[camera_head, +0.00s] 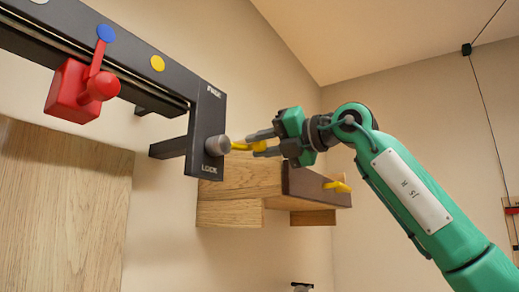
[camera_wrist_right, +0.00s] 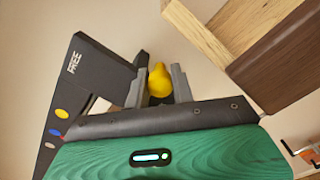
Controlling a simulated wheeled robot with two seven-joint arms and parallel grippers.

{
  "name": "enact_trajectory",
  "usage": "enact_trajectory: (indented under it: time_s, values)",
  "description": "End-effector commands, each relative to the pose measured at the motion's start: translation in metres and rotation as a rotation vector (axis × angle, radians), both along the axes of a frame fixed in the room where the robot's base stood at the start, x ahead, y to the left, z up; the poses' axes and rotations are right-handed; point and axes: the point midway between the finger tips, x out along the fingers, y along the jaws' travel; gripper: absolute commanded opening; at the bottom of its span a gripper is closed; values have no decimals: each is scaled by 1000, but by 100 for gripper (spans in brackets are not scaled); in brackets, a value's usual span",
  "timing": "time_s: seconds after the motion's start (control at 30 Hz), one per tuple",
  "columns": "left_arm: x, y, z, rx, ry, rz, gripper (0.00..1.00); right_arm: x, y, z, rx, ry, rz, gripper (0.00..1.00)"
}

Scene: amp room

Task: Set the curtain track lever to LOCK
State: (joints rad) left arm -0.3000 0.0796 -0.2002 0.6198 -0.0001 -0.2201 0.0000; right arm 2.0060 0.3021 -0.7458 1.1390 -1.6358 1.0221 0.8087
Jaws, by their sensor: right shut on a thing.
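The curtain track's dark end plate (camera_head: 205,118) carries the word FREE near its top and LOCK near its bottom; FREE also shows on the plate in the right wrist view (camera_wrist_right: 95,80). A grey round hub (camera_head: 217,145) sits on the plate just above LOCK. The yellow lever handle (camera_head: 240,146) extends from the hub to the right, away from the plate. My right gripper (camera_head: 262,142) is shut on the handle. In the right wrist view the yellow knob (camera_wrist_right: 160,80) sits between my grey fingers. My left gripper is out of view.
A red carriage (camera_head: 70,92) with a blue-tipped pointer hangs on the dark track at upper left, near a yellow dot (camera_head: 157,63). A wooden wall unit (camera_head: 238,178) with a dark front and yellow handle (camera_head: 337,186) stands close below my right gripper. Open room lies right.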

Motion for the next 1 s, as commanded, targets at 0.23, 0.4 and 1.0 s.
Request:
enact_trajectory:
  time_s: [0.23,0.4,1.0]
  values:
    - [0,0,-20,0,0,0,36,1,-1,-14,78,106,0,0]
    - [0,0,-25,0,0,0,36,2,-1,-17,105,145,-1,0]
    - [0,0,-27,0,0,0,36,2,-1,-18,117,165,-1,36]
